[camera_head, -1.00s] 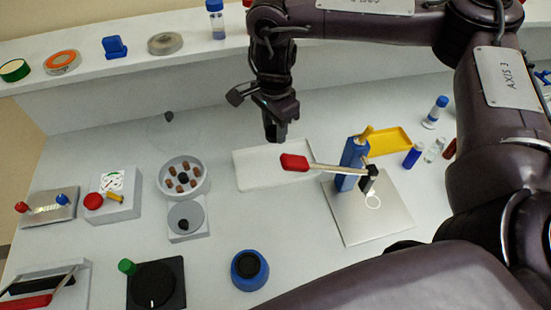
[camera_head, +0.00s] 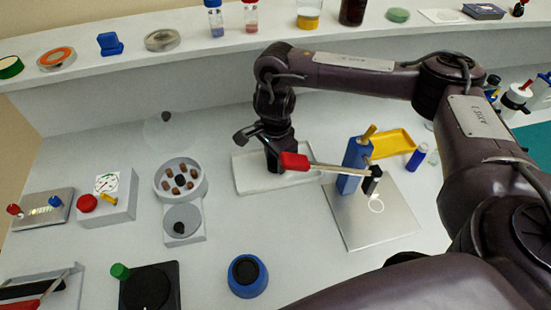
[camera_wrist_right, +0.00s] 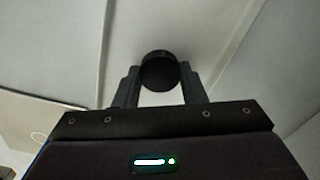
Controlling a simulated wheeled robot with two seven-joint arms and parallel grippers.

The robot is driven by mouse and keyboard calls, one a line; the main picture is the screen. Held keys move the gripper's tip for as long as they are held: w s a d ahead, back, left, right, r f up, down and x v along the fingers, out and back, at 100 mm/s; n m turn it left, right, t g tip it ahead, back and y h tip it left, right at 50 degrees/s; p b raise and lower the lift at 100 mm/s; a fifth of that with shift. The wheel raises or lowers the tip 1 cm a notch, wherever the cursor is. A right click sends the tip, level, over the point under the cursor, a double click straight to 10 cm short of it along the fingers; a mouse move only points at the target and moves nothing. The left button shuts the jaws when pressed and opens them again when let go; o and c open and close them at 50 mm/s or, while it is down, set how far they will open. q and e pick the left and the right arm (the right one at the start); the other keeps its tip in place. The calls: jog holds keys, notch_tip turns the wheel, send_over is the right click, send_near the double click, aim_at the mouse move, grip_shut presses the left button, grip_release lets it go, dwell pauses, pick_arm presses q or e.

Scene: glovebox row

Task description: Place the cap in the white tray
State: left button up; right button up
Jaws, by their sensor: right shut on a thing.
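The white tray (camera_head: 245,180) lies on the bench in the middle of the head view. My right gripper (camera_head: 277,168) points down over the tray, and its lower end appears inside the tray outline. In the right wrist view, a round black cap (camera_wrist_right: 159,71) sits between the two fingers of the right gripper (camera_wrist_right: 159,85), which is shut on it. The cap is hidden by the gripper in the head view. I cannot tell whether the cap touches the tray floor. My left gripper is not in view.
A red-handled lever (camera_head: 295,161) on a blue post (camera_head: 352,165) reaches close to the right gripper. A yellow tray (camera_head: 397,142) lies behind the post. A round dish with brown pieces (camera_head: 162,192) stands left. A blue-ringed container (camera_head: 247,276) stands in front.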

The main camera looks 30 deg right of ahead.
aim_at(276, 162)
jog(key=shift+f, duration=0.1)
jog(key=shift+f, duration=0.15)
jog(key=o, duration=0.9)
jog(key=shift+o, duration=0.2)
jog(key=shift+r, duration=0.55)
notch_tip(276, 162, up, 12)
jog(key=p, duration=0.2)
jog(key=shift+f, duration=0.25)
